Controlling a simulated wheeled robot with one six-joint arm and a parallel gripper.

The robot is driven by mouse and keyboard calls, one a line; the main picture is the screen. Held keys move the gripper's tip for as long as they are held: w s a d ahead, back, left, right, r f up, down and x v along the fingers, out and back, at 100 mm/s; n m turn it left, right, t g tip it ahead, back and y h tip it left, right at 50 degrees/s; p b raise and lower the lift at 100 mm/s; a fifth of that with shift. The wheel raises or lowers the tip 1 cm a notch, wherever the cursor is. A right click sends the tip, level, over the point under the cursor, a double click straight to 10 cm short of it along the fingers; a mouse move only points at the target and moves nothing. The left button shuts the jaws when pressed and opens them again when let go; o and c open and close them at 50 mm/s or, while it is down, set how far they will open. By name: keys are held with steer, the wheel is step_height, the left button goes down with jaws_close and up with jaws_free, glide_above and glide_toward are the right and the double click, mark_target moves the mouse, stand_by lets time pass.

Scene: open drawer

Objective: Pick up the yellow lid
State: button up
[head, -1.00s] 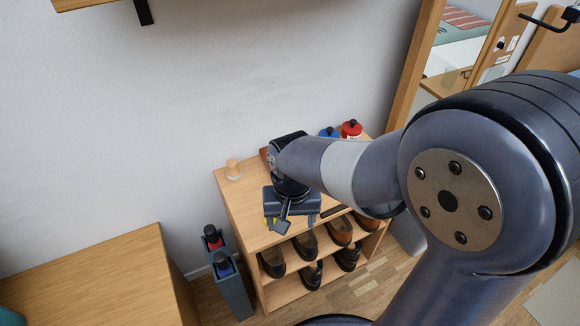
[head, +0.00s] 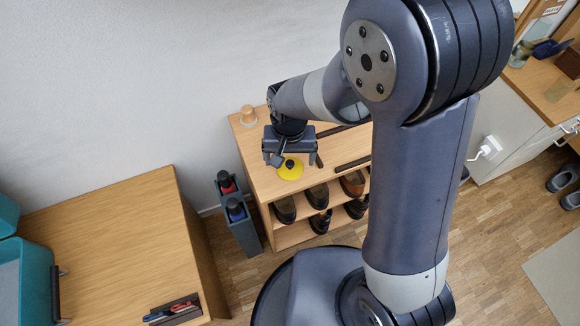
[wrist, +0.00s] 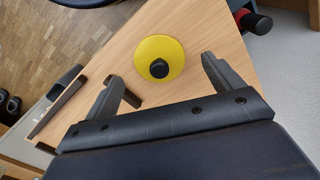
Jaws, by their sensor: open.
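The yellow lid (head: 290,169) is a round disc with a black knob, lying on top of the wooden shoe shelf near its front edge. In the wrist view the lid (wrist: 160,58) lies flat beyond my fingertips, roughly between them sideways and apart from both. My gripper (head: 290,162) hangs over the shelf top, just behind the lid in the head view. In the wrist view my gripper (wrist: 165,73) is open and empty, its two fingers spread wide.
The shoe shelf (head: 250,160) holds several shoes (head: 317,195). A grey holder with bottles (head: 240,228) stands left of the shelf. A wooden cabinet (head: 110,235) is further left.

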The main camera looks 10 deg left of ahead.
step_height(320, 180, down, 3)
steer(key=shift+r, duration=0.1)
steer(key=shift+c, duration=0.5)
steer(key=c, duration=0.9)
steer(key=shift+r, duration=0.1)
steer(key=shift+c, duration=0.2)
